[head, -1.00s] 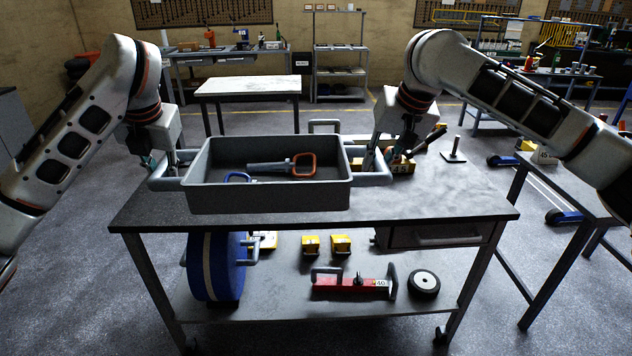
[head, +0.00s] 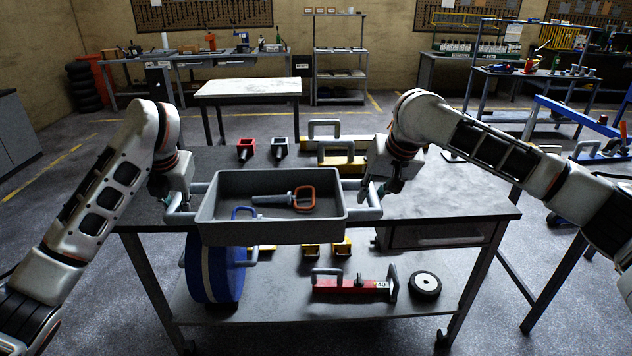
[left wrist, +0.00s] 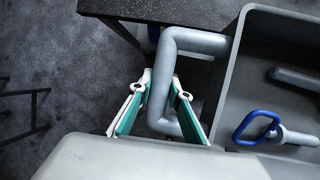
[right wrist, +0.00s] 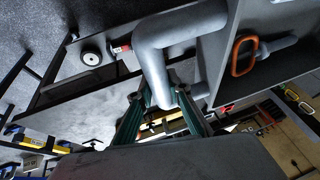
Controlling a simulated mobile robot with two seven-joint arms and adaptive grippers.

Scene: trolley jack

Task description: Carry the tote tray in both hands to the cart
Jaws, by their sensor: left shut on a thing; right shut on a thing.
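The grey tote tray (head: 270,234) is level in the head view, at the front edge of a dark wheeled bench (head: 455,205), its front wall overlapping that edge. An orange-handled tool (head: 304,200) and a blue-handled tool (head: 243,212) lie in it. My left gripper (head: 170,201) is shut on the tray's left handle, a grey bar (left wrist: 195,42) between the fingers in the left wrist view. My right gripper (head: 370,191) is shut on the right handle, which shows in the right wrist view (right wrist: 155,50). I cannot tell which furniture is the cart.
Red (head: 246,146) and grey (head: 280,146) pieces and yellow blocks with grey handles (head: 338,158) stand behind the tray. The lower shelf holds a blue wheel (head: 213,268), a red piece (head: 350,287) and a small wheel (head: 425,285). A pale-topped table (head: 248,88) stands further back.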

